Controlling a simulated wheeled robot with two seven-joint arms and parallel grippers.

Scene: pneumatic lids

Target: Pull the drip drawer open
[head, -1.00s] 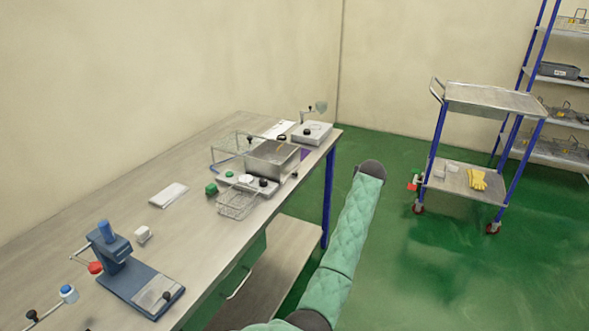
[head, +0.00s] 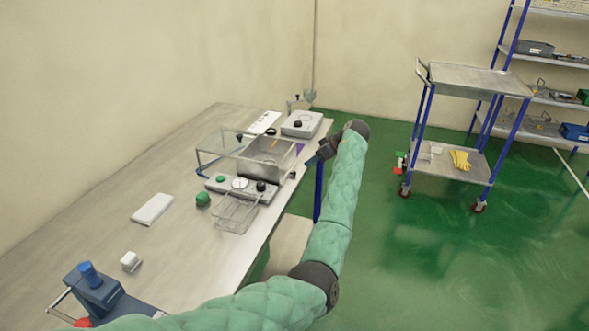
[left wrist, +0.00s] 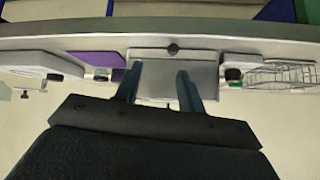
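A steel box (head: 270,152) stands near the table's front edge, with a small black knob (left wrist: 172,49) low on its front side. The knob also shows in the head view (head: 293,175). I cannot make out a separate drip drawer or whether one stands out. My left gripper (head: 312,158) is off the front edge, pointing at the box's front. In the left wrist view its two fingers (left wrist: 158,80) are spread and empty, pointing at the box, with the knob beyond their tips. My right gripper is in neither view.
A white scale (head: 302,124) stands at the far end. A trolley (head: 480,80) stands right; the floor between is clear.

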